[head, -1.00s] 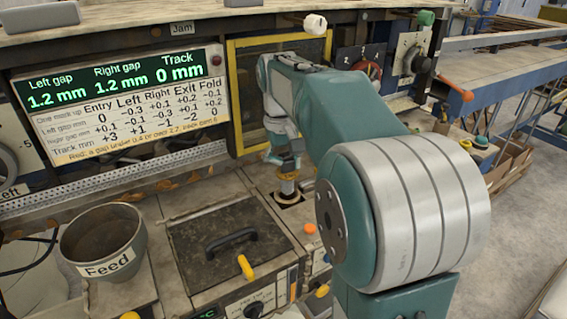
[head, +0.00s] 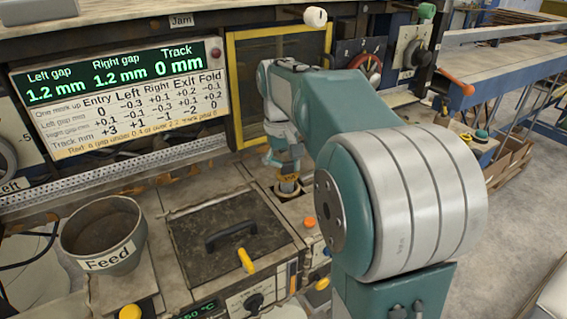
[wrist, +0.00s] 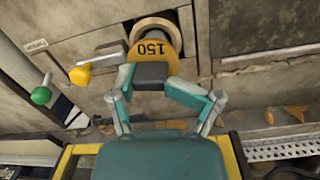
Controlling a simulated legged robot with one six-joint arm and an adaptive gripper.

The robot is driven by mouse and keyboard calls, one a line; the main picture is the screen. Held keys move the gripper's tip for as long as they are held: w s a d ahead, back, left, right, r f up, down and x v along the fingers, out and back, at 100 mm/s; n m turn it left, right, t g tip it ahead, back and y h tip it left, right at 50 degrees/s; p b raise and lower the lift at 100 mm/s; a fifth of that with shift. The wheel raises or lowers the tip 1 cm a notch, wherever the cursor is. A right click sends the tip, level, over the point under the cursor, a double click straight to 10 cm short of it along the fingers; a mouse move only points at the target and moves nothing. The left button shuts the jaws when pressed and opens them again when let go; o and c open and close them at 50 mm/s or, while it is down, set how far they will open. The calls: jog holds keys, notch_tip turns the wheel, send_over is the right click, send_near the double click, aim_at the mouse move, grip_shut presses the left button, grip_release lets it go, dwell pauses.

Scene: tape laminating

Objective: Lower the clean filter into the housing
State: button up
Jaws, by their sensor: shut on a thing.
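The clean filter has a yellow cap marked 150 (wrist: 147,50) and a grey body below it. The filter's lower end is hidden inside the housing.
A black-handled lid (head: 232,235) and a yellow lever (head: 246,261) lie left of the housing. An orange button (head: 309,222) is close at its front right. The feed pot (head: 104,234) stands further left. A yellow-framed window (head: 250,90) rises behind.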

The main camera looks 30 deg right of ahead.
aim_at(284, 174)
jog(key=shift+f, duration=1.5)
jog(key=o, duration=1.2)
jog(key=r, duration=0.7)
jog(key=shift+w+a+r, duration=0.1)
jog(key=shift+w+r, duration=0.1)
jog(key=shift+w, duration=0.05)
